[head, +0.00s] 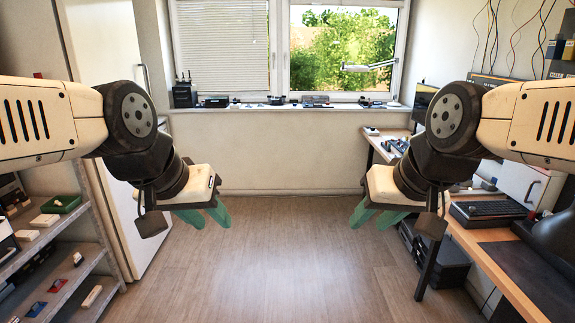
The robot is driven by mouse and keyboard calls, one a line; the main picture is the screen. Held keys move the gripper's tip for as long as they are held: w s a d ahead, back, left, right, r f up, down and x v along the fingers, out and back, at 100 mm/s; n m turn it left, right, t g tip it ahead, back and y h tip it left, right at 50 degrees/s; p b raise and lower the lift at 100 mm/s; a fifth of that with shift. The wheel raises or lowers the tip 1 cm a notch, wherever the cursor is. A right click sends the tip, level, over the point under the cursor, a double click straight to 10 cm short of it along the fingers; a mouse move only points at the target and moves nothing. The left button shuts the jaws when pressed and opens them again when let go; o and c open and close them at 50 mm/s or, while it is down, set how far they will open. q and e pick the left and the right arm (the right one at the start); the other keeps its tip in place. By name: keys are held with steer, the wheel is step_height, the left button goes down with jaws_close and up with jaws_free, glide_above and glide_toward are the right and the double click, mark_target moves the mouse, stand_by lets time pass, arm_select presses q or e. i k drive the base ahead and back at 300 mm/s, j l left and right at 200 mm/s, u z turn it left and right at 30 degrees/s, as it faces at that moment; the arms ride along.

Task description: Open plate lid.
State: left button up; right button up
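I cannot make out a plate or a plate lid in the head view. My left gripper (209,223) hangs in front of me at centre left, its two green fingers pointing down and apart, with nothing between them. My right gripper (370,222) hangs at centre right in the same pose, its green fingers also apart and empty. Both grippers are in free air above the floor and touch nothing that I can see.
A wooden floor (280,265) lies clear in the middle. Shelves (88,232) with small items stand at the left, by a white door (105,45). A workbench (485,245) with a keyboard (490,209) runs along the right. The windowsill (250,107) holds several devices. Wires (492,30) hang upper right.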

mark_target(221, 101)
steer(key=i, duration=2.1)
steer(key=i+l+u, duration=0.15)
steer(key=i, duration=0.3)
steer(key=i+u, duration=0.1)
steer(key=i, duration=0.4)
steer(key=i+l+u, duration=0.15)
steer(key=i, duration=0.3)
steer(key=i+l+u, duration=0.15)
steer(key=i+l, duration=0.15)
steer(key=i+j, duration=0.35)
steer(key=i, duration=0.15)
steer(key=i+j, duration=0.3)
steer(key=i, duration=0.2)
steer(key=i+j, duration=0.35)
steer(key=i, duration=0.15)
steer(key=i+j+u, duration=0.1)
steer(key=i+j, duration=0.2)
steer(key=i, duration=0.2)
steer(key=i+j, duration=0.3)
steer(key=i, duration=0.2)
